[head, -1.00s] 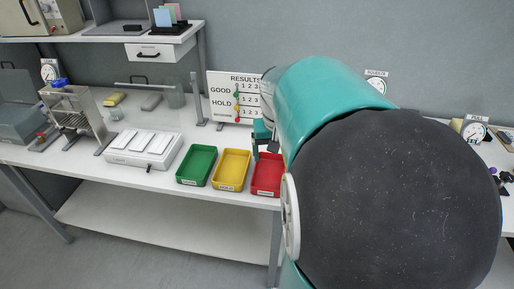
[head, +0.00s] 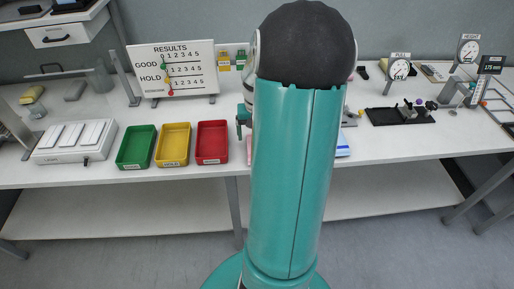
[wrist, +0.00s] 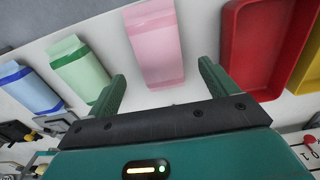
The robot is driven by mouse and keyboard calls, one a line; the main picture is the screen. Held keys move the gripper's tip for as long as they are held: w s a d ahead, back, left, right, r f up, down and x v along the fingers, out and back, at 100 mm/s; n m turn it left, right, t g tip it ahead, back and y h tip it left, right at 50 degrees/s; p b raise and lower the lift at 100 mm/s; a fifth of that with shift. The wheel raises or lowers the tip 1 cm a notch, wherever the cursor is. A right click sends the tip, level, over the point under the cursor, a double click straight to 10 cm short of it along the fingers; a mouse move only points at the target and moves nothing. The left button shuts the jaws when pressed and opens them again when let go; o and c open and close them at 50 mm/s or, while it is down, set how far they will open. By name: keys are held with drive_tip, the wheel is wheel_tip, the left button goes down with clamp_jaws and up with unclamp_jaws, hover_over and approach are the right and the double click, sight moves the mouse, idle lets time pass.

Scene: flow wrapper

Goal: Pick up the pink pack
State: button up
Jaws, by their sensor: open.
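The pink pack (wrist: 155,45) lies on the white bench in the wrist view, between a green-banded pack and the red tray. In the head view only a pale pink sliver (head: 249,149) shows at the left edge of my arm, which hides the rest. My gripper (wrist: 160,88) is open and empty. Its two dark green fingers point toward the pink pack, one near each side of its closer end, with the pack's body beyond the fingertips. I cannot tell the height of the fingers above the bench. In the head view my gripper (head: 241,122) is partly hidden by my arm.
A green pack (wrist: 80,70) and a blue pack (wrist: 32,90) lie left of the pink one in the wrist view. The red tray (head: 212,160) and yellow tray (head: 172,162) stand close by. A results board (head: 172,92) stands behind the trays.

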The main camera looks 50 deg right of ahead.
drive_tip(key=shift+s+a+f, duration=0.1)
drive_tip(key=shift+s+f, duration=0.05)
drive_tip(key=shift+f, duration=0.25)
wheel_tip(320, 180, down, 4)
drive_tip(key=shift+a+f, duration=0.1)
drive_tip(key=shift+f, duration=0.1)
drive_tip(key=shift+c, duration=0.3)
drive_tip(key=c, duration=1)
